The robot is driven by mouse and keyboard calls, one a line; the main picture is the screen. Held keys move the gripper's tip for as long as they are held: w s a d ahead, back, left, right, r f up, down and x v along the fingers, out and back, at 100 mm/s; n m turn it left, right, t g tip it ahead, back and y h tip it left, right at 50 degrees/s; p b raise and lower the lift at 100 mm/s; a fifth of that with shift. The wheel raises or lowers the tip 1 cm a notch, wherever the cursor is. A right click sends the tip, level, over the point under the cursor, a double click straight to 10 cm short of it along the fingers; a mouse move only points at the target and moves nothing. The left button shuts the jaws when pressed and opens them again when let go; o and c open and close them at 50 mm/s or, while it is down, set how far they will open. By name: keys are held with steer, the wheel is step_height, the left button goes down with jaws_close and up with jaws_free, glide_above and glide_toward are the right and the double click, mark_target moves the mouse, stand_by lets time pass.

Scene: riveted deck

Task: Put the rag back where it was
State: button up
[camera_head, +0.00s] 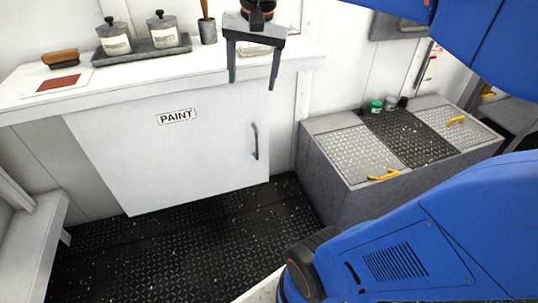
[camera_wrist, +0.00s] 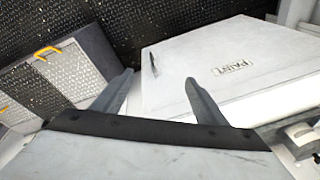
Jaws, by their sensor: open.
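My gripper (camera_head: 253,84) is open in the head view, its two fingers pointing down in front of the right part of the white counter (camera_head: 110,84). In the wrist view my gripper (camera_wrist: 159,79) shows both fingers apart with nothing held between them. A pale, flat, folded thing that looks like the rag (camera_head: 260,50) shows between and behind the fingers, seemingly on the counter top. My gripper partly hides it. I cannot make it out in the wrist view.
A dark tray (camera_head: 112,60) with two lidded jars, a cup (camera_head: 208,32) with a brush, and a wooden-backed brush (camera_head: 60,57) stand on the counter. Below is a closed PAINT door (camera_head: 175,150). A grey chest (camera_head: 340,185) with yellow handles stands right. The dark floor (camera_head: 150,255) is clear.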

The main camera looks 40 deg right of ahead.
steer(key=s+a+f+n+t, duration=0.2)
steer(key=s+a+f+n, duration=0.2)
steer(key=s+f+n, duration=0.4)
steer(key=s+f, duration=0.4)
steer(key=f, duration=0.4)
steer(key=shift+s+f+n, duration=0.3)
steer(key=shift+s+f, duration=0.05)
steer(key=shift+a, duration=0.1)
